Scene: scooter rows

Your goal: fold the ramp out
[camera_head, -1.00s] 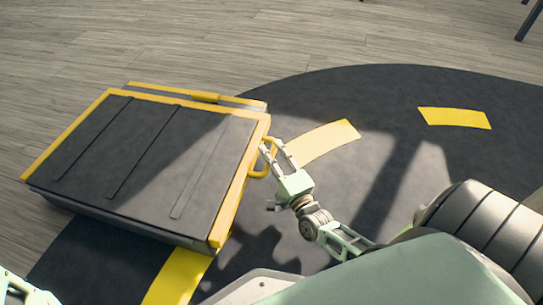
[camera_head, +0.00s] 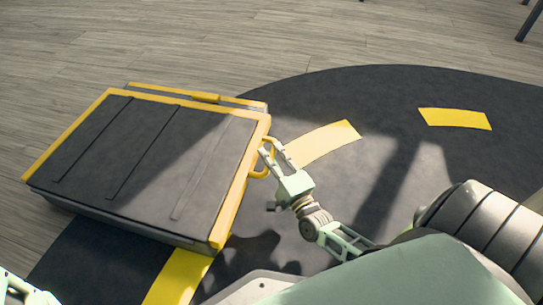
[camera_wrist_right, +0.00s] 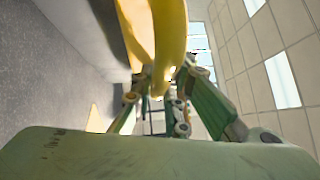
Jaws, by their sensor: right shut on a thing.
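The ramp (camera_head: 150,150) is a dark grey folded panel with yellow edges, lying flat on the floor at the left of the head view. A yellow loop handle (camera_head: 262,172) sticks out from its right edge. My right gripper (camera_head: 270,154) is shut on this handle. In the right wrist view the yellow handle (camera_wrist_right: 165,45) runs down between the fingers (camera_wrist_right: 163,92). Of my left arm (camera_head: 22,290), only a pale piece shows at the bottom left corner; its gripper is outside the view.
Wooden floor (camera_head: 200,40) lies open behind. A dark thin leg (camera_head: 530,22) stands at the top right corner.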

